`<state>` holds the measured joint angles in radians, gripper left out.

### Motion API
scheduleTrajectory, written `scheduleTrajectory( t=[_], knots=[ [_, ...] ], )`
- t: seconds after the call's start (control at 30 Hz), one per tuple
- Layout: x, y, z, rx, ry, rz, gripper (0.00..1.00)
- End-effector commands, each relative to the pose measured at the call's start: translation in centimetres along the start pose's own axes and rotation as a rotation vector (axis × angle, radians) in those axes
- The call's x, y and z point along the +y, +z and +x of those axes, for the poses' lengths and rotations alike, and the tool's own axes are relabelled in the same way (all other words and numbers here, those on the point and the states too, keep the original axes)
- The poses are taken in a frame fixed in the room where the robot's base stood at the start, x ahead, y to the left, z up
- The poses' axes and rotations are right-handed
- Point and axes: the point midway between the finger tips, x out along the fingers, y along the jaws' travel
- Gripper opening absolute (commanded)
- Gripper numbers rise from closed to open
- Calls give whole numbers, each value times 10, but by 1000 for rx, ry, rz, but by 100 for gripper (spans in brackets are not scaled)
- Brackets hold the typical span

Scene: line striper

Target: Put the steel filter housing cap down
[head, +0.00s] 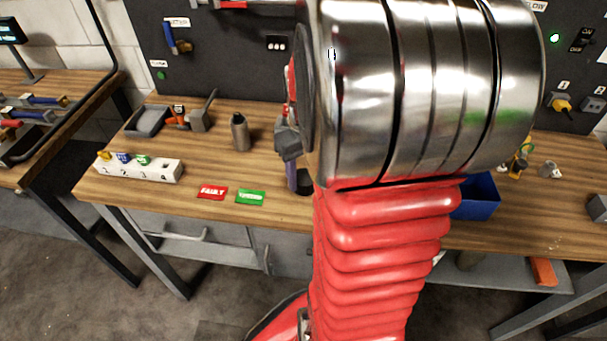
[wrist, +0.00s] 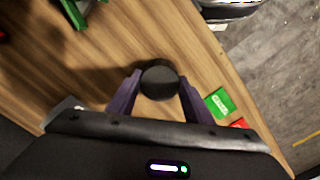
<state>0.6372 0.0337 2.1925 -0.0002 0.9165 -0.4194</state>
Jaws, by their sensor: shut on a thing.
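The filter housing cap (wrist: 159,80) is a dark, round piece held between the two purple fingers of my gripper (wrist: 158,95) in the wrist view. My gripper is shut on its sides, over the wooden bench (wrist: 120,45). In the head view my gripper (head: 297,178) shows partly beside my large arm, and the dark cap (head: 304,183) is just visible at its fingers. It is low over the front half of the bench, right of the green card. I cannot tell whether the cap touches the wood.
A green card (head: 250,197) and a red card (head: 212,192) lie near the bench's front edge. A grey bottle-shaped piece (head: 241,132), a white numbered block (head: 138,167) and a blue bin (head: 475,197) stand on the bench. Bare wood lies between the bottle and cards.

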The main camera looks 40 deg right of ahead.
Motion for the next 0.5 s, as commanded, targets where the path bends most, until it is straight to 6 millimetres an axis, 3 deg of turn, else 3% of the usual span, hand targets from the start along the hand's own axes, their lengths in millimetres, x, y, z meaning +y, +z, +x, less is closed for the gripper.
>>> scheduleTrajectory(
  t=[0.27,0.3,0.5],
  knots=[
    [0,0,1,1,0,1,15],
    [0,0,1,1,0,1,47],
    [1,0,1,1,0,1,61]
  ],
)
